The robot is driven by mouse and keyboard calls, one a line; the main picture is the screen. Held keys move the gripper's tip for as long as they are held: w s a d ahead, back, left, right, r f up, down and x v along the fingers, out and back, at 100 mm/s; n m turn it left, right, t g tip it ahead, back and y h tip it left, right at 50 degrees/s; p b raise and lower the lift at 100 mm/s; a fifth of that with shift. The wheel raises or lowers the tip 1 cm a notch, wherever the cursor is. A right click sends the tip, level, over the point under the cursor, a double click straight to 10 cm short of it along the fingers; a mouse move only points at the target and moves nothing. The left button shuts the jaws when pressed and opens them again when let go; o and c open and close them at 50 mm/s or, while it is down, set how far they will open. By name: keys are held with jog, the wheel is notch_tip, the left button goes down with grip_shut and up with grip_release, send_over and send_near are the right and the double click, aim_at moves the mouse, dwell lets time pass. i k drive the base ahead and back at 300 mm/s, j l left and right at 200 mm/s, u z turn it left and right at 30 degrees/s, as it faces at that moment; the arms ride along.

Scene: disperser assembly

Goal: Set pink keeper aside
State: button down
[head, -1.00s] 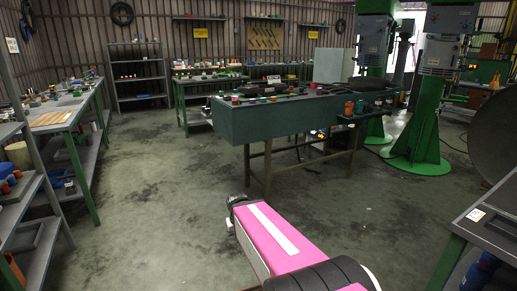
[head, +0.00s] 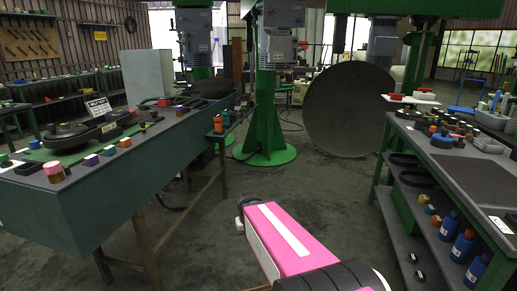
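A small pink-topped piece (head: 53,171) stands on the near left part of the green bench (head: 130,192), close to its front edge. It is the only clearly pink loose item I can make out, and it looks like the pink keeper. Behind it on the bench is a dark round assembly (head: 68,137) on a green mat with a small sign. My pink and white arm reaches up from the bottom middle, over the floor and apart from the bench. No gripper fingers can be made out.
Purple, teal and orange pieces (head: 124,142) line the bench. A green machine column (head: 265,110) stands behind, with a large dark disc (head: 350,112) right of it. A right-hand workbench (head: 450,165) holds parts, with blue bottles (head: 462,245) below. The floor between benches is clear.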

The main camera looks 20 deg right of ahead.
aim_at(463, 131)
jog(key=i+l+z, duration=0.2)
jog(key=i+z, duration=0.25)
jog(key=i, duration=0.15)
jog(key=i+z, duration=0.45)
jog(key=i+j+z, duration=0.3)
jog(key=i+z, duration=0.15)
jog(key=i, duration=0.25)
jog(key=i+j+z, duration=0.2)
jog(key=i, duration=0.25)
